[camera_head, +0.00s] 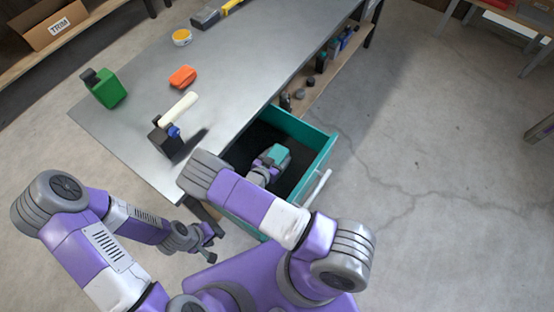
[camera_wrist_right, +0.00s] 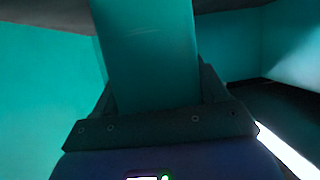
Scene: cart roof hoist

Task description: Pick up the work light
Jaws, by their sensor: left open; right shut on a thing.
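My right gripper (camera_head: 268,162) reaches down into the open teal drawer (camera_head: 318,152). It is shut on a teal block (camera_head: 276,153), which also fills the middle of the right wrist view (camera_wrist_right: 152,50). I cannot tell for sure whether this block is the work light. A white tube (camera_head: 178,108) on a black base (camera_head: 165,140) with a blue knob stands at the bench's near edge, apart from both grippers. My left gripper (camera_head: 208,248) is open and empty, low beside the bench's near corner.
The grey bench (camera_head: 235,70) bears a green container (camera_head: 108,90), an orange item (camera_head: 182,77), a yellow roll (camera_head: 181,37) and a yellow-and-black tool (camera_head: 218,13). Small items stand on the lower shelf (camera_head: 318,80). The drawer's handle (camera_head: 317,187) sticks out. The floor to the right is clear.

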